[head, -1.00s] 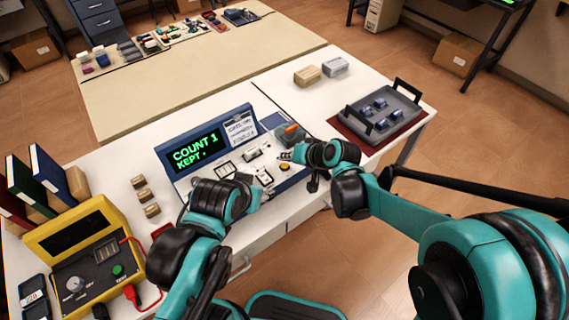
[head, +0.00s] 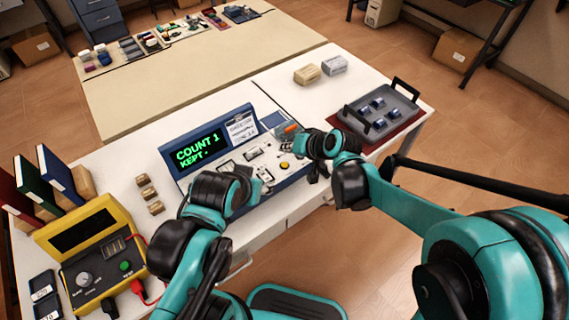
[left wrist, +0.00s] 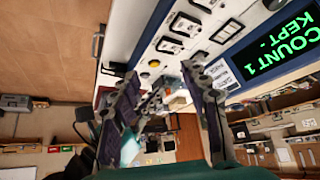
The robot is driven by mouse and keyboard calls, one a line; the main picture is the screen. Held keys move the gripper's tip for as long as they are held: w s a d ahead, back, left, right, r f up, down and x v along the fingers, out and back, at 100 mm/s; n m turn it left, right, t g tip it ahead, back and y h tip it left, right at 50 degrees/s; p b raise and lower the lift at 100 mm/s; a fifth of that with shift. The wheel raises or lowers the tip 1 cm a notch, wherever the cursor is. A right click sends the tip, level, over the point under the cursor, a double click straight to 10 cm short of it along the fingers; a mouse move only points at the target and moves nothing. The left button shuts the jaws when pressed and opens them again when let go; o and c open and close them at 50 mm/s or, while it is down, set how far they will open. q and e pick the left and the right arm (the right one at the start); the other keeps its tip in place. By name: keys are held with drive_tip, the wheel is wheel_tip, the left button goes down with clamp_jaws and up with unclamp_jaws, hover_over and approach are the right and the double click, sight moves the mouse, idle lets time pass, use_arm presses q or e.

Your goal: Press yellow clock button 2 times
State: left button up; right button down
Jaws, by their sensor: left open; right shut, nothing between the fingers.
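The blue-and-white console (head: 225,165) stands on the white table, with several controls on its sloped panel. Its display (head: 199,148) reads "COUNT 1" and "KEPT" in green; it also shows in the left wrist view (left wrist: 275,52). The round yellow button (head: 285,165) is near the panel's right front; a yellow button (left wrist: 154,63) shows in the left wrist view. My right gripper (head: 314,172) is shut and empty, just right of the yellow button and apart from it. My left gripper (head: 247,183) is at the console's front edge; its fingers are open and empty in the wrist view (left wrist: 165,110).
A yellow tester box (head: 100,262) and upright binders (head: 42,180) stand at the left. Small blocks (head: 148,193) lie left of the console. A grey tray (head: 380,112) with handles is at the right. Two blocks (head: 320,69) lie behind; the table around them is clear.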

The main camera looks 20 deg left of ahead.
use_arm(q)
clamp_jaws()
idle(1.1)
